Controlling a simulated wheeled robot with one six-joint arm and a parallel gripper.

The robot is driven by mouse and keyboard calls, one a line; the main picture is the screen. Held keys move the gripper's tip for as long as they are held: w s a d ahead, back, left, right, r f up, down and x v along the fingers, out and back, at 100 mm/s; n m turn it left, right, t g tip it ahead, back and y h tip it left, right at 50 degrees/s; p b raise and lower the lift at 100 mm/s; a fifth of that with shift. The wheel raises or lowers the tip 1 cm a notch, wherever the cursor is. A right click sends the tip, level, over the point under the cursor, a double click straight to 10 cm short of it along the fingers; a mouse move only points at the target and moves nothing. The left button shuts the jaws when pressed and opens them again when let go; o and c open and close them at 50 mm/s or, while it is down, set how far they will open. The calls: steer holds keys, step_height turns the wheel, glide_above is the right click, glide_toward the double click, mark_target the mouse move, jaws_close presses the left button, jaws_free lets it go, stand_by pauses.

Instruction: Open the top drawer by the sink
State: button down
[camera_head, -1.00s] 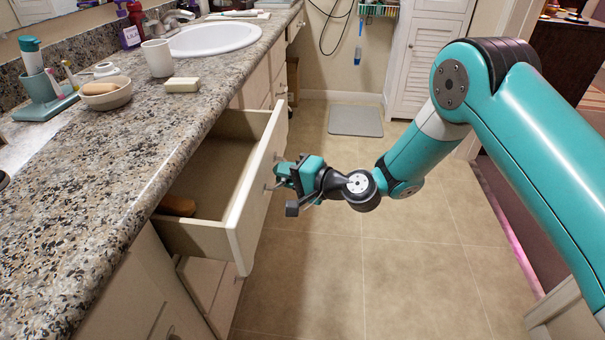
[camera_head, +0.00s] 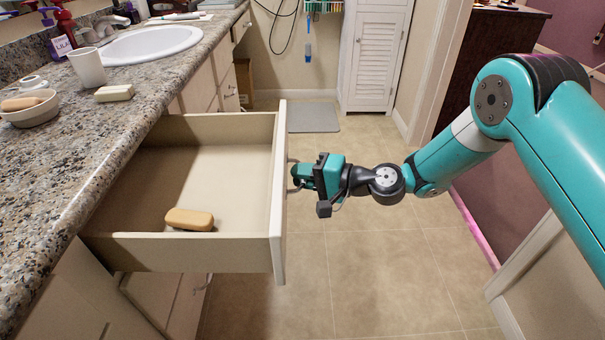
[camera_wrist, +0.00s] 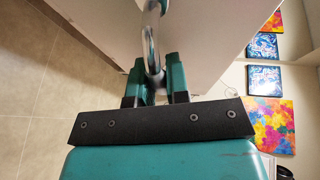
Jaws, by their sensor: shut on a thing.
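The top drawer (camera_head: 178,252) stands far out from the granite-topped cabinet below the counter. Its inside shows, with a tan bar (camera_head: 189,219) lying near the left front side. My gripper (camera_head: 298,175) is at the outer face of the drawer front (camera_head: 279,190), on its right. In the wrist view, the fingers (camera_wrist: 153,82) are shut on a curved metal handle (camera_wrist: 152,42) that is fixed to the pale drawer front (camera_wrist: 205,35). The sink (camera_head: 150,45) is set in the counter beyond the drawer.
The counter (camera_head: 60,160) holds a white cup (camera_head: 87,67), a soap bar (camera_head: 114,93) and a bowl (camera_head: 30,108). Open tiled floor (camera_head: 370,270) lies right of the drawer. A grey mat (camera_head: 314,118) and a louvred white cabinet (camera_head: 374,60) are at the back.

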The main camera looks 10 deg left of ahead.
steer(key=c, duration=1.4)
jaws_free()
steer(key=p+v, duration=0.2)
steer(key=v, duration=1.5)
steer(key=shift+d+p, duration=0.2)
steer(key=shift+p, duration=0.1)
